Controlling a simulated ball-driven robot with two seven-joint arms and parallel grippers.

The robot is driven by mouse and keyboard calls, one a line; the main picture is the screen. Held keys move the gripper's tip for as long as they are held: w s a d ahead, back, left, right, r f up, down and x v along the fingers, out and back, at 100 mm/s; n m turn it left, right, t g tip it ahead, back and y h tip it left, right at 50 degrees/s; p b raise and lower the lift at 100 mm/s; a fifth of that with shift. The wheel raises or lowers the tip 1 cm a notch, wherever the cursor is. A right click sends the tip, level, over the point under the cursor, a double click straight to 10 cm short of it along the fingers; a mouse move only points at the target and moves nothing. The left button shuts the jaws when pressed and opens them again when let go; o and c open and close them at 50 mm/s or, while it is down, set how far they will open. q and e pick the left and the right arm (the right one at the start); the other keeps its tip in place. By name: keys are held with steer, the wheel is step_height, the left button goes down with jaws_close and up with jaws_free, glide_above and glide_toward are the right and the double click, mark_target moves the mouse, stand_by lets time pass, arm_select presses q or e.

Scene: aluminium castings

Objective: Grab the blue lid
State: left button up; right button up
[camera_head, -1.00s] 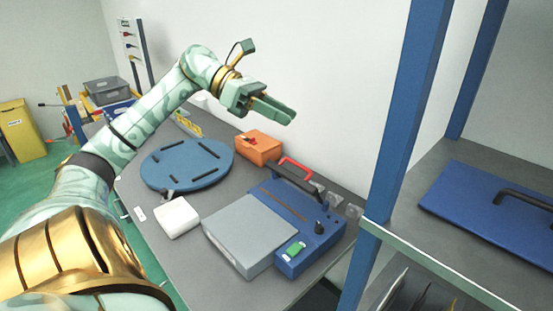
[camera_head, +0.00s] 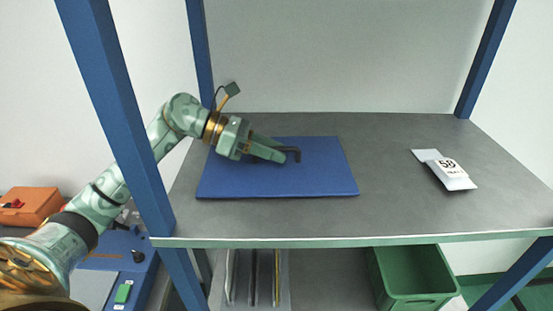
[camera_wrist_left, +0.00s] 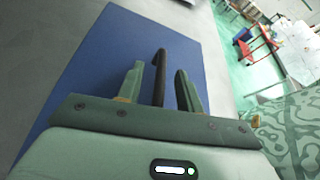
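The blue lid (camera_head: 325,175) is a flat rectangular plate lying on the grey shelf top. Its black bar handle (camera_head: 297,151) is partly hidden behind my left gripper (camera_head: 284,153) in the head view. That gripper is over the middle of the lid, its fingers pointing at the handle. In the left wrist view the fingers (camera_wrist_left: 159,78) are apart and the black handle (camera_wrist_left: 160,66) shows between them, with gaps on both sides. The lid (camera_wrist_left: 105,50) fills much of that view. I cannot tell how high the fingers are above it. My right gripper is not in view.
Blue posts (camera_head: 118,110) frame the grey shelf (camera_head: 400,215), one close to my left arm. A white packet (camera_head: 446,170) lies on the right of the shelf. A green crate (camera_head: 412,280) stands below. An orange box (camera_head: 30,206) is at the far left. The shelf's middle is clear.

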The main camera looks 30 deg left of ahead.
arm_select(q)
steer(key=shift+w+f, duration=0.1)
jaws_close()
